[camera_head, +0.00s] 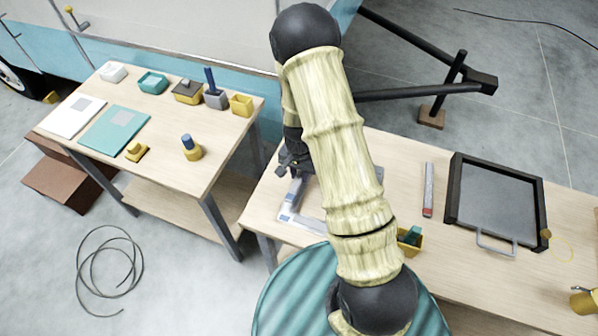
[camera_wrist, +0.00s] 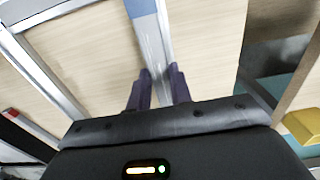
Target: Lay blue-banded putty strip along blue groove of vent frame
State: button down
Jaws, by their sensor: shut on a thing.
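My gripper (camera_wrist: 158,82) points down, with its two dark fingers closed on the sides of the grey blue-banded putty strip (camera_wrist: 152,40). The blue band (camera_wrist: 141,8) is at the strip's far end in the wrist view. In the head view my gripper (camera_head: 290,168) is over the left part of the table. The pale vent frame (camera_head: 303,221) lies below it, largely hidden by my arm. In the wrist view the frame (camera_wrist: 42,72) shows at left, with blue at its upper-left corner. I cannot tell whether the strip touches the frame.
A red-ended strip (camera_head: 428,190) lies to the right, beside a dark tray (camera_head: 497,200). A yellow bin (camera_head: 410,240) with a green item stands near the front edge. Left, across a gap, a second table (camera_head: 180,165) holds several small items. A teal ribbed round surface (camera_head: 300,290) is in front.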

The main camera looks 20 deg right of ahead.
aim_at(299, 177)
jog(key=shift+f+b, duration=0.6)
jog(key=shift+f, duration=0.55)
jog(key=shift+f+b, duration=0.35)
jog(key=shift+f, duration=0.1)
dwell(0.7)
jog(key=c, duration=1.2)
grip_release()
jog(key=shift+r, duration=0.1)
notch_tip(299, 177, up, 17)
jog(key=shift+r+b, duration=0.1)
jog(key=shift+b, duration=0.7)
jog(key=shift+s, duration=0.1)
